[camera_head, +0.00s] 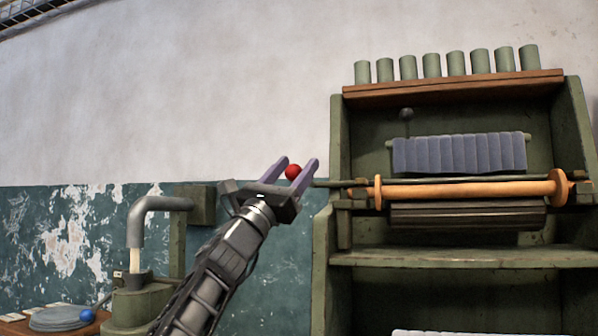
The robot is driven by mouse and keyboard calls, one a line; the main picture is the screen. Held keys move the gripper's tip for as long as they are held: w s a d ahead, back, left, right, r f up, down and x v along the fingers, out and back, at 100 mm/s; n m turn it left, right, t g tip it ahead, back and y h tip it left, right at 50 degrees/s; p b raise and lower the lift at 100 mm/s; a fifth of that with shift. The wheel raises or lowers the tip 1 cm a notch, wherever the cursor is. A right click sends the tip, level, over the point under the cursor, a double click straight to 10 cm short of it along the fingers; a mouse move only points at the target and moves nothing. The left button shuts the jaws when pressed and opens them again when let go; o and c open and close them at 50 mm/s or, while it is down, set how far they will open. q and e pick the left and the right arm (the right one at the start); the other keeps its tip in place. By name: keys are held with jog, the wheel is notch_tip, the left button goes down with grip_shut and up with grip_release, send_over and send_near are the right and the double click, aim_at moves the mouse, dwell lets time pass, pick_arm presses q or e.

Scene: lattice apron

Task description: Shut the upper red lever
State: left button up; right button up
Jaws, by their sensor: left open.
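The upper red lever shows as a red ball knob (293,172) at the left end of a thin dark rod, left of the green lattice machine (338,150). My left gripper (296,163) is open, with its two purple fingers on either side of the red knob in the picture. I cannot tell whether the fingers touch it. Part of the lever behind the gripper is hidden. My right gripper is not in view.
An orange roller (470,190) and a slatted grey-blue panel (460,154) sit in the machine. Green cylinders (432,65) stand on its top shelf. A bent grey pipe (140,222) and a blue ball knob (88,316) are at lower left.

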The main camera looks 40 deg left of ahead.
pick_arm(q)
jog(key=b+v, duration=0.2)
jog(key=v, duration=0.2)
jog(key=shift+s+f+b, duration=0.2)
jog(key=shift+f+b, duration=0.15)
jog(key=shift+s+f, duration=0.2)
jog(key=shift+s, duration=0.2)
